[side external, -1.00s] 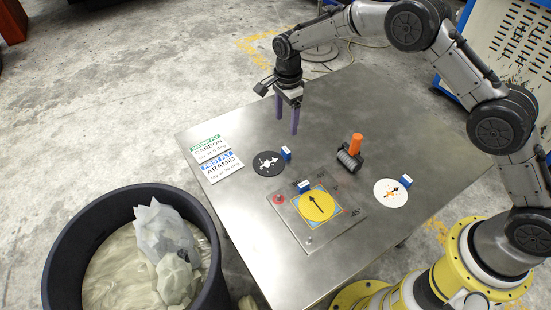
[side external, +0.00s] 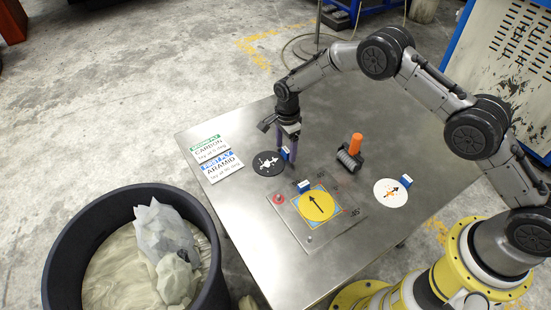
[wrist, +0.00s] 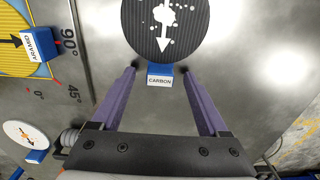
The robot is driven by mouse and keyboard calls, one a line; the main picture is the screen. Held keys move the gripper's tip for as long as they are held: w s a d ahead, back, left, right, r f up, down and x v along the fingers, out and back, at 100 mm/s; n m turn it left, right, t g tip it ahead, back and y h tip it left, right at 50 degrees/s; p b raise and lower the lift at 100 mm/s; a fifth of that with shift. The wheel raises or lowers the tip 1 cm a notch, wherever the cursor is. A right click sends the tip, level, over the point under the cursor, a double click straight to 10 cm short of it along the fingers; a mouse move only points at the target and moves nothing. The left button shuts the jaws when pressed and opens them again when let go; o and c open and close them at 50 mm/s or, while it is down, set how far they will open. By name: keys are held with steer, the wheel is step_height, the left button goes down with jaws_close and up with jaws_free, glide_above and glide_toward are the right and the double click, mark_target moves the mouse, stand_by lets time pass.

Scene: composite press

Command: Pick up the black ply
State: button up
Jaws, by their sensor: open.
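The black ply (side external: 268,164) is a round black disc with a white arrow and marks, lying flat on the metal table. A blue tab block (side external: 285,153) stands at its edge; in the wrist view this tab (wrist: 160,76) reads CARBON. The black ply fills the top middle of the wrist view (wrist: 181,45). My gripper (side external: 279,153) has its purple fingers low by the tab side of the ply. In the wrist view my gripper (wrist: 160,75) is open, with one finger on each side of the tab and nothing held.
A yellow ply with an arrow (side external: 316,206) lies on a marked plate (side external: 338,230). A white ply (side external: 391,193) lies to the right. A roller with an orange handle (side external: 355,146) stands behind. Two label cards (side external: 221,170) lie left. A black bin (side external: 60,245) stands beside the table.

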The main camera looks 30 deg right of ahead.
jaws_close()
stand_by(0.4)
steer(key=shift+r, duration=0.15)
